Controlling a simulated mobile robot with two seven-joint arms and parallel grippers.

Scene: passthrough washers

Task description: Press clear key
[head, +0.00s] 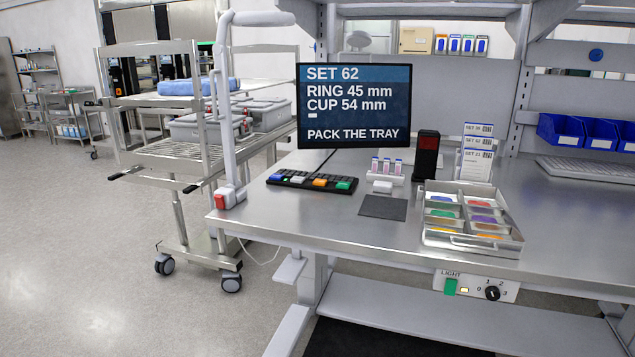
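A black key strip (308,187) lies on the steel bench (300,218), below the monitor. Its keys, left to right, are blue (276,178), white (297,180), orange (320,182) and green (343,185). A small green light glows near the blue key. Key labels are too small to read, so I cannot tell which one is the clear key. The monitor (353,105) reads "SET 62, RING 45 mm, CUP 54 mm, PACK THE TRAY". Neither of my grippers is in view.
A white post (226,110) rises at the bench's left corner. Right of the keys are a dark mat (383,208), a small white block (382,187), a black scanner-like unit (427,155) and a compartment tray (470,240). The bench front before the keys is clear.

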